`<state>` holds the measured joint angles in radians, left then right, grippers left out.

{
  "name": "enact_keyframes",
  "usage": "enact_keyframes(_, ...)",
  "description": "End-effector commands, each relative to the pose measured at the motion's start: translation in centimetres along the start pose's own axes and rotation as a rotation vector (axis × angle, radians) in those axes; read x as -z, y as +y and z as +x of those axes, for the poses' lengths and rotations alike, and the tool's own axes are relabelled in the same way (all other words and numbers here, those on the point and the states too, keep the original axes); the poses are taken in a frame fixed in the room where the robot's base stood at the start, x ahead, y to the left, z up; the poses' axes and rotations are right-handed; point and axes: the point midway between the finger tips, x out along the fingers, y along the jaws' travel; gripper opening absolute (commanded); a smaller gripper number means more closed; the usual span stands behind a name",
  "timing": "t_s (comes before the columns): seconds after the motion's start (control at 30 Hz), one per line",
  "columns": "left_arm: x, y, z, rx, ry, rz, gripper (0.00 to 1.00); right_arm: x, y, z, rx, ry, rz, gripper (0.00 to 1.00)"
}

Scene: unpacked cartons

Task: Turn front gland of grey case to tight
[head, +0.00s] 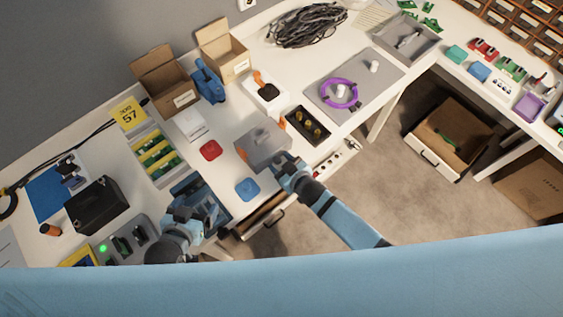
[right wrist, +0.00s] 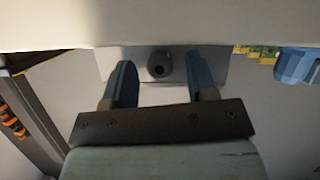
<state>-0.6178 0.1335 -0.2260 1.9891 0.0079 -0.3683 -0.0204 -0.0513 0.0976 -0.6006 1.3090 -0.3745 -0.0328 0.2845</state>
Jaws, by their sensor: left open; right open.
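The grey case (head: 262,141) sits on the white bench near its front edge, with orange parts at its left and right sides. My right gripper (head: 284,166) is at the case's front side. In the right wrist view its two fingers (right wrist: 160,76) are apart, with the round dark grey gland (right wrist: 158,66) showing between them against the pale grey case face. I cannot tell whether either finger touches the gland. In the head view the gland is hidden by my gripper. My left gripper (head: 180,217) is open over the bench's front left part, away from the case.
A black tray with brass-coloured parts (head: 308,127) stands close right of the case. A red piece (head: 210,150) and a blue piece (head: 247,189) lie to its left. A purple ring (head: 339,93) lies on a grey mat. An open drawer (head: 262,216) is below the bench edge.

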Motion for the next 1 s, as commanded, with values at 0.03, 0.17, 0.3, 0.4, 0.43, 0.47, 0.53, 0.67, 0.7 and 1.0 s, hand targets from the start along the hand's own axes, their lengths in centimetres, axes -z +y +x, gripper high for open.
enact_keyframes(0.03,0.0,0.0,0.0,0.0,-0.001,0.0,0.89,0.0,0.0,0.0,0.0,0.0,0.0,0.52)
enact_keyframes(0.17,-0.1,0.0,0.0,0.0,-0.002,0.0,0.89,0.0,0.0,0.0,0.0,0.0,0.0,0.5)
enact_keyframes(0.3,-0.1,0.0,0.0,0.0,-0.003,0.0,0.89,0.0,0.0,0.0,0.0,0.0,0.0,0.18)
enact_keyframes(0.4,-0.1,0.0,0.0,0.0,-0.003,0.0,0.89,0.0,0.0,0.0,0.0,0.0,0.0,0.03)
enact_keyframes(0.43,-0.1,0.0,0.0,0.0,-0.003,0.0,0.89,0.0,0.0,0.0,0.0,0.0,0.0,0.03)
enact_keyframes(0.47,-0.1,0.0,0.0,0.0,-0.003,0.0,0.89,0.0,0.0,0.0,0.0,0.0,0.001,0.03)
enact_keyframes(0.53,-0.1,0.0,-0.1,0.0,-0.003,0.001,0.89,0.0,0.0,0.0,0.002,0.0,0.004,0.03)
enact_keyframes(0.67,0.2,-0.1,-0.2,0.001,-0.003,0.001,0.89,0.1,0.0,-0.1,0.012,0.0,0.026,0.03)
enact_keyframes(0.7,0.3,-0.1,-0.3,0.001,-0.003,0.001,0.89,0.1,0.1,-0.1,0.017,0.0,0.038,0.03)
enact_keyframes(1.0,1.3,-0.4,-1.1,0.008,0.001,0.003,0.89,0.1,0.3,-0.1,0.088,-0.002,0.207,0.03)
